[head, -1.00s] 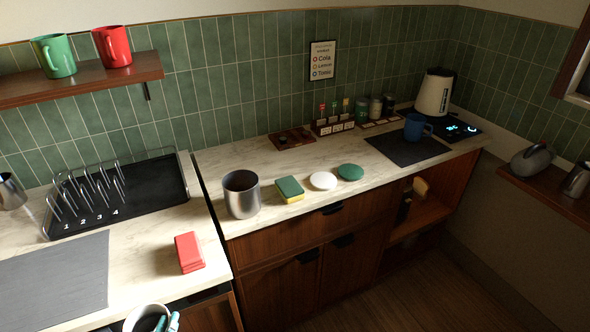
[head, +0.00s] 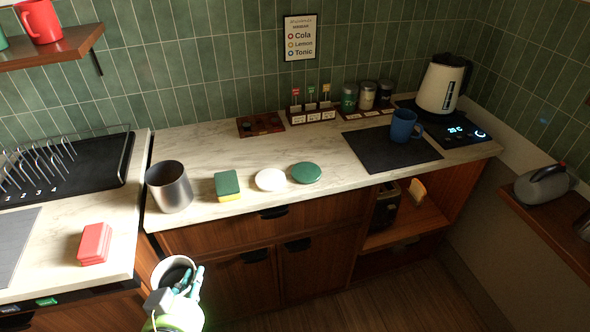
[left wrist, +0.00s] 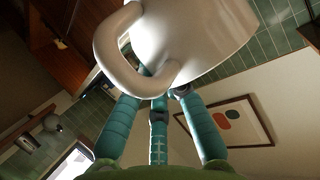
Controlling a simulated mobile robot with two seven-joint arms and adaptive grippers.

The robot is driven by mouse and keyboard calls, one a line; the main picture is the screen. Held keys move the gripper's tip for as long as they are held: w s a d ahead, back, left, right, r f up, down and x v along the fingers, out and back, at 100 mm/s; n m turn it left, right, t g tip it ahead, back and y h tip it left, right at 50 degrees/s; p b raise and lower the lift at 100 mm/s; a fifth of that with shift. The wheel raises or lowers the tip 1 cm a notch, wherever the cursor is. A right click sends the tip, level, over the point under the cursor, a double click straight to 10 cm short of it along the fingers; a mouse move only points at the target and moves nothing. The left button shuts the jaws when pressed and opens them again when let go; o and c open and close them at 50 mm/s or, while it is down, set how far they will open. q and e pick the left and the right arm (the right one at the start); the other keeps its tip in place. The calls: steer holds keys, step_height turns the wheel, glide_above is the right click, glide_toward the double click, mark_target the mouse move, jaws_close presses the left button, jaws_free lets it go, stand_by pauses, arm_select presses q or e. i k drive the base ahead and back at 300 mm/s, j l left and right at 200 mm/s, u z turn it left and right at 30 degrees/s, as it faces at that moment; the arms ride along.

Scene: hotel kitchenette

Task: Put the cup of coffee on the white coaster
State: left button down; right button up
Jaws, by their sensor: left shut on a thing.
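A white cup (head: 172,273) is held at the bottom of the head view, in front of the counter and below its edge height in the picture. My left gripper (head: 188,284), with teal fingers, is shut on it. In the left wrist view the white cup (left wrist: 195,40) and its handle fill the top, with the gripper's fingers (left wrist: 158,95) against it. The cup's contents are hard to make out. The round white coaster (head: 270,180) lies bare on the counter, between a sponge and a green coaster, up and right of the cup. My right gripper is not in view.
A steel canister (head: 169,187), a green-yellow sponge (head: 228,186) and a green coaster (head: 306,173) line the counter's front near the white coaster. A blue mug (head: 404,126) stands on a dark mat (head: 370,152).

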mark_target(272, 181)
steer(key=i+l, duration=0.15)
steer(key=l, duration=0.25)
steer(key=i+l, duration=0.1)
steer(key=l, duration=0.35)
steer(key=i+l, duration=0.15)
steer(key=l, duration=0.25)
steer(key=i+l, duration=0.15)
steer(key=l, duration=0.3)
steer(key=u, duration=0.05)
